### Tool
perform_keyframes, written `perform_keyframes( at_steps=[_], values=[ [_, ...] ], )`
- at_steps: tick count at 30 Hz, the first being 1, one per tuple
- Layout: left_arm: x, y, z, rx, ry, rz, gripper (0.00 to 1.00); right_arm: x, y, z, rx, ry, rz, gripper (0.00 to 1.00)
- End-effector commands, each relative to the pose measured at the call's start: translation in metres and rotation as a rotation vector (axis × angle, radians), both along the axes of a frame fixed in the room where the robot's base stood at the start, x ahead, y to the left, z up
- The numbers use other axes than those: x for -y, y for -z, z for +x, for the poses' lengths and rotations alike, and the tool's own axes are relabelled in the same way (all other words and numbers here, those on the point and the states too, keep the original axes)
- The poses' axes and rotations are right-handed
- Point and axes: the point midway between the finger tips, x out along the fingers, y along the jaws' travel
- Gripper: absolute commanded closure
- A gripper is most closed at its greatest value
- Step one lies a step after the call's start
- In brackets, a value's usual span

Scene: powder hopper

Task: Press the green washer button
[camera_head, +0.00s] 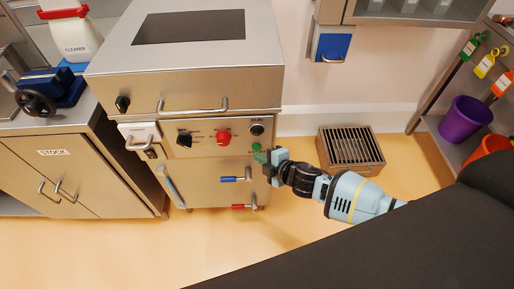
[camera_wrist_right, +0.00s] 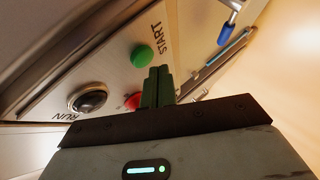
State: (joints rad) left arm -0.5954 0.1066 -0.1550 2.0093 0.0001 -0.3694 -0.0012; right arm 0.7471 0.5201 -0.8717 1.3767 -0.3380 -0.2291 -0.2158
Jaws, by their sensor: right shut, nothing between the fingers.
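The green button (camera_wrist_right: 142,57) is a round dome beside the word START on the washer's metal front panel. In the head view the green button (camera_head: 256,147) shows at the panel's right end, just above my right gripper's fingers. My right gripper (camera_head: 262,156) is shut and empty, with its green fingers pointing at the panel. In the right wrist view the fingertips (camera_wrist_right: 160,71) are together just below and to the right of the button. I cannot tell whether they touch the panel. My left gripper is not in view.
Near the button are a red knob (camera_head: 223,138) and a dark round RUN fitting (camera_head: 257,130). Blue and red handles (camera_head: 236,179) stick out lower on the washer. A floor grate (camera_head: 350,150) lies to the right. The floor in front is clear.

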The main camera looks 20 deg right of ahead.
Motion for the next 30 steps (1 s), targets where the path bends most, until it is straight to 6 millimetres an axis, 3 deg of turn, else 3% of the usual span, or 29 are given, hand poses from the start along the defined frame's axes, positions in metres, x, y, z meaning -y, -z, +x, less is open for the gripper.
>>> perform_keyframes(
  at_steps=[30],
  values=[
    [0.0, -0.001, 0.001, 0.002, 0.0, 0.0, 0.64, 0.003, 0.0, 0.011, 0.0, 0.0, 0.0, 1.0]
  ],
)
